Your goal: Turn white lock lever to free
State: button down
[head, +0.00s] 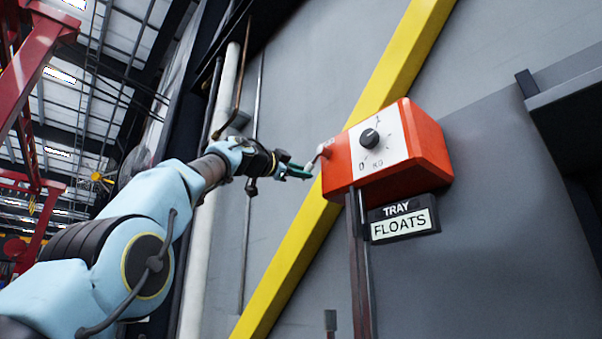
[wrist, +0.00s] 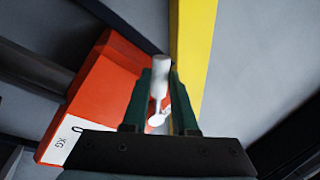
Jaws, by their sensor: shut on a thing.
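The white lock lever (wrist: 160,75) sticks out from the left side of the orange-red box (head: 428,140). In the head view the lever (head: 318,153) is small and partly hidden by my gripper. My gripper (head: 303,172) reaches it from the left, its green fingers at the lever. In the wrist view my gripper (wrist: 165,95) has its two green fingers on either side of the lever, shut on it. The lever's top end shows above the fingertips. The box's white dial plate (head: 392,150) carries a black knob (head: 369,138) and the marks 0, 1 and KG.
A sign reading TRAY FLOATS (head: 403,220) hangs below the box. A yellow diagonal beam (head: 285,258) runs behind it along the grey wall (head: 480,270). A dark post (head: 360,280) stands under the box. A dark ledge (head: 570,100) juts out at right.

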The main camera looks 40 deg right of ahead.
jog(key=c, duration=0.7)
grip_release()
jog(key=b+v, duration=0.8)
jog(key=v, duration=0.3)
jog(key=shift+b, duration=0.3)
jog(key=shift+d, duration=0.1)
